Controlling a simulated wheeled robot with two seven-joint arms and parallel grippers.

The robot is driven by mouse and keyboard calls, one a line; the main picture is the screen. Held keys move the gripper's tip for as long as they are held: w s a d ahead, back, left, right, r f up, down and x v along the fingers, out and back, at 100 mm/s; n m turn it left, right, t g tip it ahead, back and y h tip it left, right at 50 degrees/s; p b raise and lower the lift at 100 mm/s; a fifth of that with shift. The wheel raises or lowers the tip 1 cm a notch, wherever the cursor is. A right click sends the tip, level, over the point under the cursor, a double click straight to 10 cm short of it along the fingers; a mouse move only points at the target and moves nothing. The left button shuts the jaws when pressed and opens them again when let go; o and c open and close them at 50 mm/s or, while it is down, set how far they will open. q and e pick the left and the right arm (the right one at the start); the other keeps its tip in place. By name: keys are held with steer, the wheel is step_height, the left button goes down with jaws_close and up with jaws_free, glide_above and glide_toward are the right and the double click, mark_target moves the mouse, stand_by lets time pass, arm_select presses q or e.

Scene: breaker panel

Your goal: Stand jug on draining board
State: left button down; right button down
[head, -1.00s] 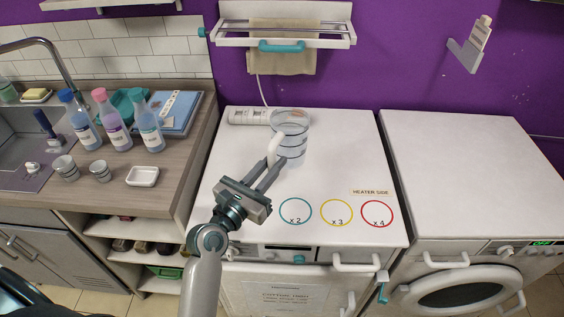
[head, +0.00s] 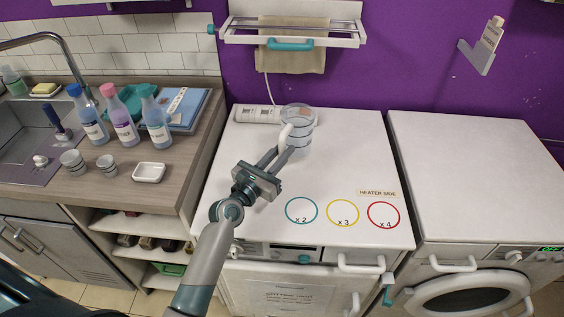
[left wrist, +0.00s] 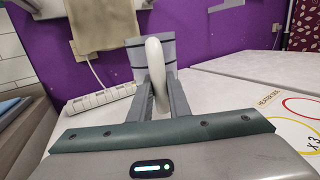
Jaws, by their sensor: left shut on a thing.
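The jug (head: 300,123) is a clear grey cylinder with dark bands and a white handle. It is upright at the back of the white appliance top, and I cannot tell whether its base touches the surface. My left gripper (head: 284,146) is shut on the jug's handle. In the left wrist view the fingers (left wrist: 161,98) close on both sides of the white handle (left wrist: 156,70), with the jug body (left wrist: 136,58) behind it. I cannot clearly pick out a draining board; the sink (head: 28,138) is at the left. My right gripper is not in view.
Several bottles (head: 124,122) and a white soap dish (head: 149,172) stand on the wooden counter at the left. A white power strip (head: 257,115) lies left of the jug. A towel rack (head: 292,38) hangs above. The front of the appliance top has three coloured rings (head: 343,212).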

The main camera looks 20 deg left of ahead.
arm_select(q)
steer(key=shift+f+b, duration=0.55)
steer(key=shift+f, duration=1.5)
steer(key=shift+f, duration=0.1)
steer(key=c, duration=1.7)
jaws_free()
steer(key=shift+o, duration=0.2)
steer(key=shift+r, duration=0.2)
